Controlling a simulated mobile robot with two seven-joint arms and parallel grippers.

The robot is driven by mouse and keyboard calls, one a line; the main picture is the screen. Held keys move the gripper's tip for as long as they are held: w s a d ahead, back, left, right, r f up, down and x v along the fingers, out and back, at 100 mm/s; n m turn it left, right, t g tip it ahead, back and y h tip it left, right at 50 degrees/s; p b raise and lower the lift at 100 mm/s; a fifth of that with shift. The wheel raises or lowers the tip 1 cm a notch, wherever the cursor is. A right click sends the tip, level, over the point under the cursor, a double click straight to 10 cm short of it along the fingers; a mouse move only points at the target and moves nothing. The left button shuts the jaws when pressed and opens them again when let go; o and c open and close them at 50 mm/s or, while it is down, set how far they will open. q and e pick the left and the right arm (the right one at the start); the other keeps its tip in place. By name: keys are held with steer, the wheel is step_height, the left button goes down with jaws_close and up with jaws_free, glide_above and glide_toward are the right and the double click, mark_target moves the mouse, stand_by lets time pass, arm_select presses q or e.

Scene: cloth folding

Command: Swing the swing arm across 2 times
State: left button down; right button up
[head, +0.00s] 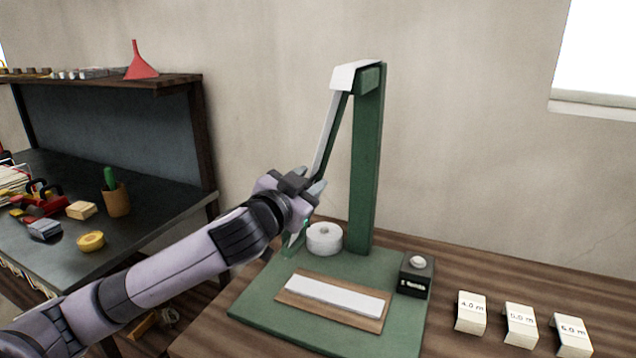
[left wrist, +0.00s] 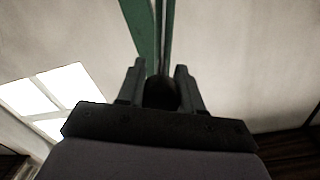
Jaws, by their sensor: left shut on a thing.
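The swing arm (head: 328,140) is a long narrow bar, pale on one face and green at its edge. It hangs from the top of a green post (head: 366,160) and slants down to the left. My left gripper (head: 312,186) is at its lower part. In the left wrist view, the fingers (left wrist: 160,85) are closed around a dark round knob (left wrist: 161,93), with the bar running up beyond it. The arm's lowest end is partly hidden behind my gripper. My right gripper is not in view.
The green base (head: 258,303) carries a white roll (head: 324,238), a wooden board with a pale strip (head: 334,296), and a black box with a white button (head: 415,275). Several numbered tags (head: 520,325) stand at right. A dark workbench (head: 160,205) with tools is at left.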

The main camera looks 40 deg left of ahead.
arm_select(q)
steer(key=shift+a+r, duration=0.15)
steer(key=shift+a, duration=0.1)
steer(key=c, duration=0.7)
jaws_free()
steer(key=shift+a, duration=0.1)
steer(key=shift+c, duration=0.2)
steer(key=shift+s, duration=0.15)
steer(key=shift+s, duration=0.25)
steer(key=s+d+b, duration=0.1)
steer(key=s, duration=0.5)
steer(key=shift+s+d+b, duration=0.15)
steer(key=shift+d+b, duration=0.1)
steer(key=shift+b, duration=0.05)
